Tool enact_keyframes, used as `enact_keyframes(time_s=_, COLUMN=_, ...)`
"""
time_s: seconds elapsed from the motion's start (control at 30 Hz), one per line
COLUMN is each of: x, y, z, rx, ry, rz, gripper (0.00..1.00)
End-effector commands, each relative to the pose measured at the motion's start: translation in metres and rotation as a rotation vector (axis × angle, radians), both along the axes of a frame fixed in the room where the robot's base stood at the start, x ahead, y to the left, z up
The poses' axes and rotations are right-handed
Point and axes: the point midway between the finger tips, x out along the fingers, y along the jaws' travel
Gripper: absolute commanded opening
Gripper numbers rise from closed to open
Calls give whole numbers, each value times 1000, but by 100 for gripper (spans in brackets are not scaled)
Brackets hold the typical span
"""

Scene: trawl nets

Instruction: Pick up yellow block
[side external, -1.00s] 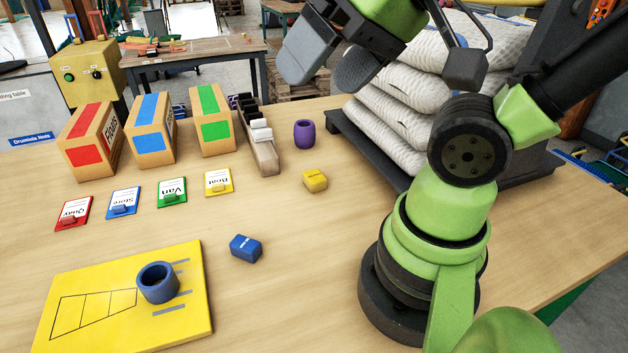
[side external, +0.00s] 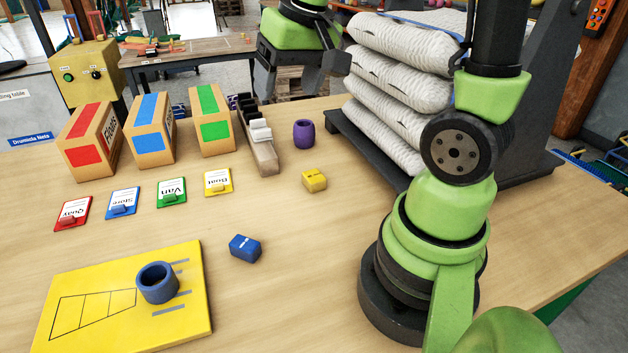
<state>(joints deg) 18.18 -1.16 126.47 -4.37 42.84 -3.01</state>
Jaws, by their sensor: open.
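The yellow block (side external: 314,180) lies on the wooden table, right of the middle, with a small dark mark on its top. My gripper (side external: 300,92) is above and behind it in the picture, near the table's far edge. Its fingers point down, are apart and hold nothing. The gripper is clear of the block and does not touch it.
A purple barrel-shaped piece (side external: 304,134) stands just behind the block. A rack of dark and white pieces (side external: 262,155) is to its left. White sacks (side external: 395,95) are stacked at the right. A blue block (side external: 245,248) lies in front.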

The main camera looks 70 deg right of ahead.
Motion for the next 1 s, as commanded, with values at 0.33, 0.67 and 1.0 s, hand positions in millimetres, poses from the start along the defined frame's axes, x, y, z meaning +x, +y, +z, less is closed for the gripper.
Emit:
enact_keyframes(time_s=0.33, x=15, y=-94, z=-115, rx=30, ry=256, rz=-116, gripper=72)
enact_keyframes(time_s=0.67, x=6, y=-115, z=-168, rx=53, ry=322, rz=-137, gripper=72)
enact_keyframes(time_s=1.0, x=8, y=-115, z=-205, rx=53, ry=319, rz=-137, gripper=72)
